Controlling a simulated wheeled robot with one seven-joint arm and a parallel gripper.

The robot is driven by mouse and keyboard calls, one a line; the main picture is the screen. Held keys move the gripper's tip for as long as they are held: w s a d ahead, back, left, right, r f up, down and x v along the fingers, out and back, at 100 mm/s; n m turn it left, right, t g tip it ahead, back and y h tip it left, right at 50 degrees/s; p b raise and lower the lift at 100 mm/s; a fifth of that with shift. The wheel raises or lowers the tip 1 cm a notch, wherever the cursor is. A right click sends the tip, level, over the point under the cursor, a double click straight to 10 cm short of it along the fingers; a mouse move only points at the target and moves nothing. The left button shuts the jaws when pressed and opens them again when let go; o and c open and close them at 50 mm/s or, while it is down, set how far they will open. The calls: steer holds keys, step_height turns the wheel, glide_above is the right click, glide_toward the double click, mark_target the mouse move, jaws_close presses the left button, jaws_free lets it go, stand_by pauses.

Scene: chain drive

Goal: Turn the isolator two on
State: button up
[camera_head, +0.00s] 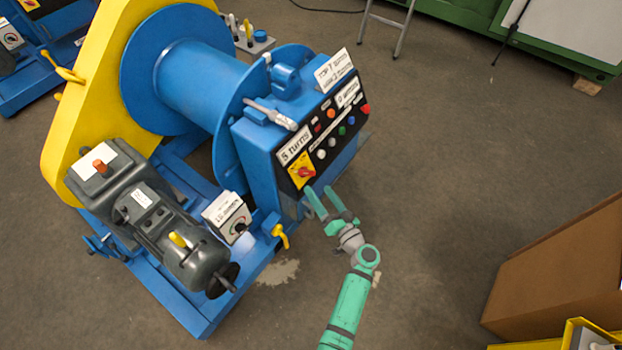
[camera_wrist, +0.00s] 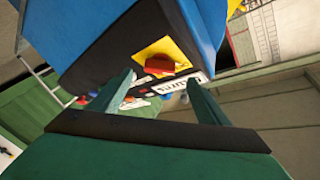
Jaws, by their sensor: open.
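A red rotary knob (camera_head: 306,172) on a yellow plate (camera_head: 295,167) sits at the lower left corner of the dark control panel on the blue machine. It looks like an isolator switch, but I cannot read a number on it. In the wrist view the red knob (camera_wrist: 160,64) is upper centre, beyond my fingers, on the yellow plate (camera_wrist: 158,46). My gripper (camera_head: 318,190) is open and empty, just below and right of the knob in the head view. In the wrist view its fingers (camera_wrist: 161,80) stand apart, with no clear contact with the knob.
The panel also has a "5 turns" label (camera_head: 294,146) and several coloured buttons. A white box with a dial (camera_head: 228,213) and a yellow handle (camera_head: 281,236) stand left of my gripper. A brown box (camera_head: 560,265) is at right. The floor between is clear.

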mark_target(307, 173)
steer(key=x, duration=0.7)
steer(key=shift+d, duration=0.1)
steer(key=c, duration=1.1)
